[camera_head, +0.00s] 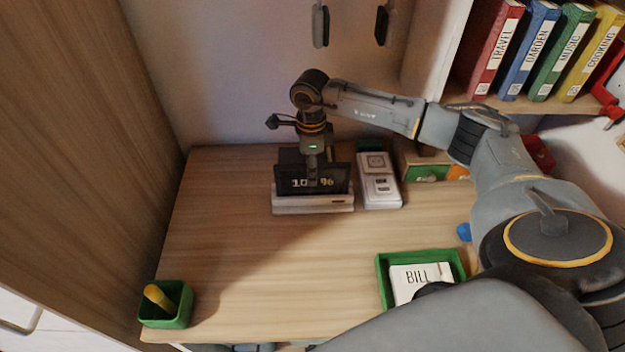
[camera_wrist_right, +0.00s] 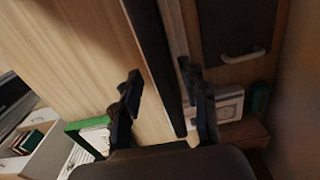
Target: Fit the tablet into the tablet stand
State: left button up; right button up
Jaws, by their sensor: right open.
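The dark tablet (camera_head: 298,184) stands upright at the white tablet stand (camera_head: 313,204) at the back of the desk, its lit digits facing me. Its lower edge meets the stand's front part; how deep it sits is hidden. My right gripper (camera_head: 313,178) is above and in front of the tablet's upper middle, pointing down. In the right wrist view, the right gripper (camera_wrist_right: 163,92) is open, with one finger on each side of the tablet (camera_wrist_right: 152,45), seen edge-on, and gaps beside it. My left gripper is not seen.
A white device (camera_head: 380,188) lies just right of the stand. A green tray (camera_head: 381,284) with a card marked BILL is at front right. A green cup (camera_head: 168,318) with a yellow item is at front left. The middle of the desk (camera_head: 260,265) is clear.

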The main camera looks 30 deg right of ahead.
jog(key=f, duration=0.4)
jog(key=shift+w+d+p, duration=0.15)
jog(key=shift+d+p, duration=0.15)
jog(key=shift+p, duration=0.1)
grip_shut()
